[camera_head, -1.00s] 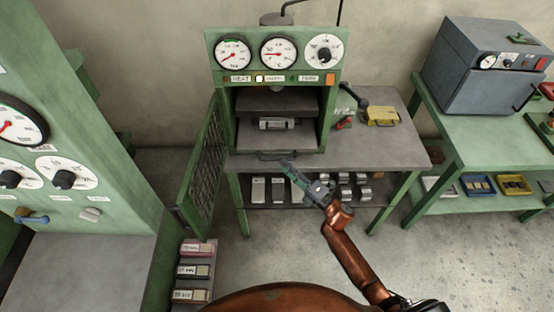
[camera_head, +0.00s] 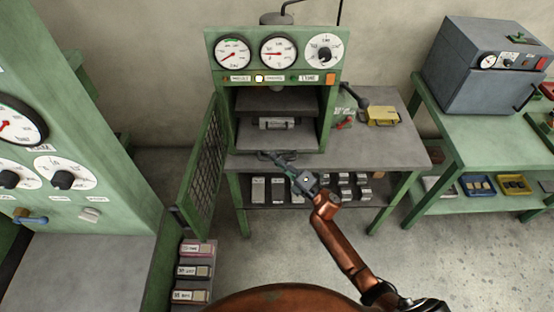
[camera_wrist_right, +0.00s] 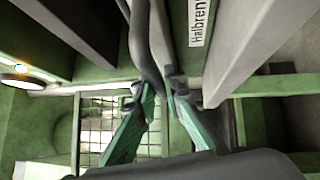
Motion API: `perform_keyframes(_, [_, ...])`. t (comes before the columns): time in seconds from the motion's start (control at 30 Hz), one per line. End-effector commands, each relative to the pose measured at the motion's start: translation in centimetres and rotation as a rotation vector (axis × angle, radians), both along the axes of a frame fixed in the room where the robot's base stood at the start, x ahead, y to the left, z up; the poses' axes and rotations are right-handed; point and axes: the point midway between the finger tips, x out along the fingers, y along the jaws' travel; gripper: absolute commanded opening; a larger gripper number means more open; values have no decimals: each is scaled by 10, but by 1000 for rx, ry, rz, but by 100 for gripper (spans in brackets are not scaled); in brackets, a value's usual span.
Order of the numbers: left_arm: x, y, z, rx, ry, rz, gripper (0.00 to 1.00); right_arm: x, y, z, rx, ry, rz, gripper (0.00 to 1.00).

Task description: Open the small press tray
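The small green press (camera_head: 277,80) stands on the grey-topped table, its mesh door (camera_head: 205,165) swung open to the left. Its grey tray (camera_head: 262,137) lies inside at the lower level, with a dark bar handle (camera_head: 268,155) at its front edge. A small metal block (camera_head: 277,124) sits on the tray. My right gripper (camera_head: 284,164) is at the handle. In the right wrist view, its green fingers (camera_wrist_right: 161,92) converge closely around the dark handle bar (camera_wrist_right: 152,50) and look shut on it. My left gripper is out of view.
The shelf under the table holds several metal blocks (camera_head: 258,189). A yellow box (camera_head: 381,116) and a dark lever (camera_head: 354,96) are right of the press. A larger green machine (camera_head: 85,170) stands at left. Open floor lies in front of the table.

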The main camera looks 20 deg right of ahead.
Motion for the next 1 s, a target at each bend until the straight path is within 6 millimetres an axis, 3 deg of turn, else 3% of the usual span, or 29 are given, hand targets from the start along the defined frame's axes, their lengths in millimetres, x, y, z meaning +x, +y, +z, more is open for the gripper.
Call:
perform_keyframes(0.1, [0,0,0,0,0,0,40,0,0,0,0,0,0,0])
perform_keyframes(0.77, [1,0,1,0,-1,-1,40,-1,1,0,0,1,0,0])
perform_keyframes(1.0, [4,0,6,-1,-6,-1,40,-15,17,-1,2,4,12,0])
